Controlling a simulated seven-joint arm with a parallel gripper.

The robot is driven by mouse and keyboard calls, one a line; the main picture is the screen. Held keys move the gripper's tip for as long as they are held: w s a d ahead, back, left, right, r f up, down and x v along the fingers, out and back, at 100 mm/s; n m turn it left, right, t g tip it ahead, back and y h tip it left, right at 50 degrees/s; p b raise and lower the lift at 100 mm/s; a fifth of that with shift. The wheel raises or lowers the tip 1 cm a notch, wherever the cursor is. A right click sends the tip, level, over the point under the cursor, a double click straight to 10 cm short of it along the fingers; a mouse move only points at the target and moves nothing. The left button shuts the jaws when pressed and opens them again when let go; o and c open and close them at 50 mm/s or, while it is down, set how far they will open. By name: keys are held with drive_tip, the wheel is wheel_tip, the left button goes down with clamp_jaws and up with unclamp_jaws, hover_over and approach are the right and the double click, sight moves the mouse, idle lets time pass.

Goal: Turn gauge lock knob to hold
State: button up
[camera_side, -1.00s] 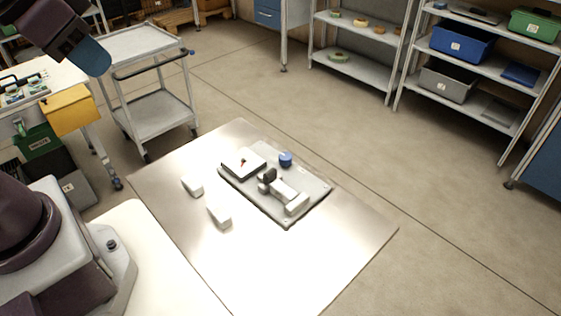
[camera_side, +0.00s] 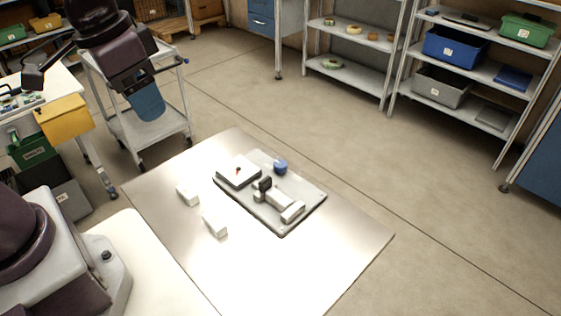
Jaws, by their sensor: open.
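A grey plate (camera_side: 259,211) lies on the metal work table and carries the gauge fixture. On it are a white block with a small red mark (camera_side: 238,172), a round blue knob (camera_side: 280,166) at the back, and a dark knob (camera_side: 264,183) at one end of a pale bar-shaped part (camera_side: 280,204). I cannot tell which knob is the gauge lock knob, nor read any markings. My gripper (camera_side: 148,104), blue at its end, hangs in the air up and left of the plate, well apart from it. Its fingers are too small to make out; nothing shows held.
Two white blocks (camera_side: 187,195) (camera_side: 214,225) lie left of the plate on the metal table (camera_side: 300,266). The table's front and right are bare. A grey cart (camera_side: 160,127) stands behind my gripper in the picture. Shelves with bins (camera_side: 455,45) stand far back.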

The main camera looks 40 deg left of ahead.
drive_tip(key=w+d+f+n+g+y, duration=0.1)
drive_tip(key=w+d+f+n+g, duration=0.1)
drive_tip(key=w+f, duration=0.45)
drive_tip(key=n+t+y, duration=0.2)
drive_tip(key=n+y, duration=0.1)
drive_tip(key=n, duration=0.2)
approach(280, 163)
drive_tip(key=s, duration=0.1)
drive_tip(key=s+r, duration=0.2)
drive_tip(key=s, duration=0.1)
drive_tip(key=shift+d, duration=0.2)
drive_tip(key=w+a+f+n, duration=0.1)
drive_tip(key=w+f, duration=0.1)
drive_tip(key=f, duration=0.1)
drive_tip(key=w+a+f+n, duration=0.1)
drive_tip(key=w+f, duration=0.1)
drive_tip(key=f, duration=0.2)
drive_tip(key=w+a+f+n, duration=0.1)
drive_tip(key=f, duration=0.2)
drive_tip(key=shift+w+a+f+t, duration=0.1)
drive_tip(key=shift+w+f+t, duration=0.25)
drive_tip(key=shift+w+t, duration=0.05)
drive_tip(key=c, duration=0.9)
